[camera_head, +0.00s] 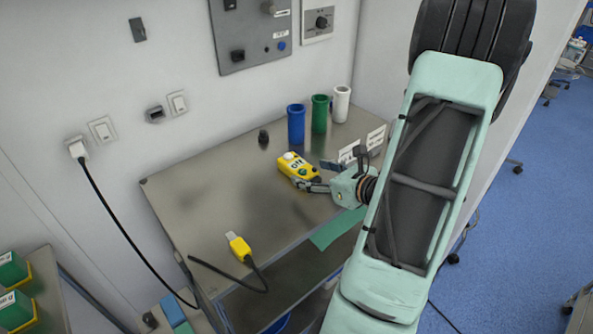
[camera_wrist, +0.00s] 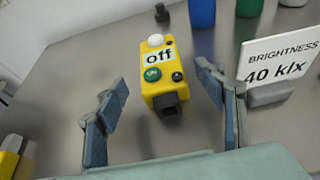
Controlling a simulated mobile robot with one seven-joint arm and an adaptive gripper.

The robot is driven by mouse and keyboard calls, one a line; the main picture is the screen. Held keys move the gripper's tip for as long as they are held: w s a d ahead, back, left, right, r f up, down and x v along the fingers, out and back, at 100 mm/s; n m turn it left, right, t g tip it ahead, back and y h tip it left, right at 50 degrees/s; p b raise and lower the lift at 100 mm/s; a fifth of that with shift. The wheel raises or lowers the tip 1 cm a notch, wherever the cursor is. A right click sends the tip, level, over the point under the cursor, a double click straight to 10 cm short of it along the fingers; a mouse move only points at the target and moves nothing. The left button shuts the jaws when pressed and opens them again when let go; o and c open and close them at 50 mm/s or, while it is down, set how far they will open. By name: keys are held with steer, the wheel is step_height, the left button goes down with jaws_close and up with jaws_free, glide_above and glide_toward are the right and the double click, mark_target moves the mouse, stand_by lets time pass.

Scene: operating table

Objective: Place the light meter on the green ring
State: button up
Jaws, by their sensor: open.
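A yellow box (camera_head: 297,167) with a white dome, apparently the light meter, lies on the metal table. In the wrist view the box (camera_wrist: 162,80) shows an "off" label, a green round button, a small black knob and a black end facing me. My gripper (camera_head: 318,183) is at the box's near end. In the wrist view my open gripper (camera_wrist: 168,108) has one finger left of the box and one right, with gaps on both sides. I cannot make out a green ring lying on the table; a green cup (camera_head: 319,114) stands at the back.
A blue cup (camera_head: 296,124) and a white cup (camera_head: 341,103) flank the green one. A small black object (camera_head: 263,136) stands behind the box. A "BRIGHTNESS 40 klx" sign (camera_wrist: 278,62) stands close right of my gripper. A yellow plug (camera_head: 238,246) lies front left. The table's left part (camera_head: 195,195) is clear.

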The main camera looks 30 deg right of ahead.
mark_target(301, 167)
steer(key=x, duration=0.6)
steer(key=shift+w+r, duration=0.1)
steer(key=shift+w, duration=0.2)
steer(key=c, duration=1.5)
steer(key=shift+c, duration=0.2)
steer(key=shift+r, duration=0.1)
